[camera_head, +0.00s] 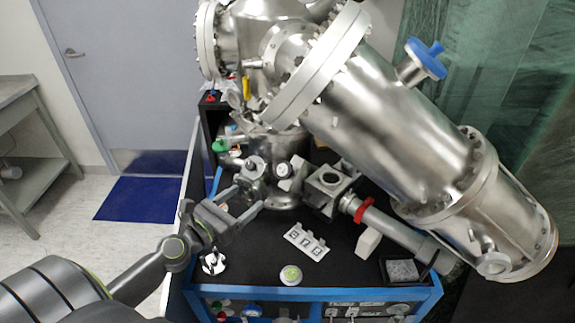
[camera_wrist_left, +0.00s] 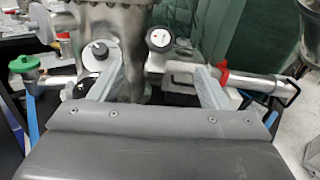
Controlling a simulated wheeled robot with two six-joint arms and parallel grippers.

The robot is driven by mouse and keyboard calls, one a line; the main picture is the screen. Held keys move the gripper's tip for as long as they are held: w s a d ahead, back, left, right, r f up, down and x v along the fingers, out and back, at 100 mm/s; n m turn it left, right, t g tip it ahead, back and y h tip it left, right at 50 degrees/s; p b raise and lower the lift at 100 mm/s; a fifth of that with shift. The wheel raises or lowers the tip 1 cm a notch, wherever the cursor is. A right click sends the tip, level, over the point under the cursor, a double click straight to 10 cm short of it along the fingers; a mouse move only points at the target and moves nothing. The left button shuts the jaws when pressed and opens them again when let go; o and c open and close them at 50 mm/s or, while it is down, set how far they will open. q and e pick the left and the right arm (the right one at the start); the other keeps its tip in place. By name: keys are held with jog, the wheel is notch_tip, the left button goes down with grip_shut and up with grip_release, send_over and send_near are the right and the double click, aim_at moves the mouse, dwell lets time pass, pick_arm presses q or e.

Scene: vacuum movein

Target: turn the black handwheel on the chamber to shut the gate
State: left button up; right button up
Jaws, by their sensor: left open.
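The steel chamber (camera_head: 350,110) stands on a black-topped bench. What looks like the black handwheel (camera_head: 256,163) is a small dark round knob low on the chamber's front; it also shows in the left wrist view (camera_wrist_left: 99,50), with a pale disc behind it. My left gripper (camera_head: 247,196) is open and empty, just in front of and below the knob. In the wrist view its fingers (camera_wrist_left: 157,75) are spread wide, and the knob appears just beyond the left fingertip. I cannot tell whether they touch. My right gripper is not in view.
A round gauge (camera_head: 284,170) sits right of the knob, and a green-capped part (camera_head: 219,146) at its left. A steel tube with a red ring (camera_head: 362,210) runs right. A small white labelled piece (camera_head: 306,242) and a round green-white item (camera_head: 291,275) lie on the bench.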

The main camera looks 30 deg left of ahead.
pick_arm(q)
jog(key=p, duration=0.3)
send_near(282, 170)
jog(key=w, duration=0.4)
jog(key=w+d, duration=0.1)
jog(key=w, duration=0.3)
jog(key=w+d, duration=0.1)
jog(key=w, duration=0.3)
jog(key=shift+d, duration=0.15)
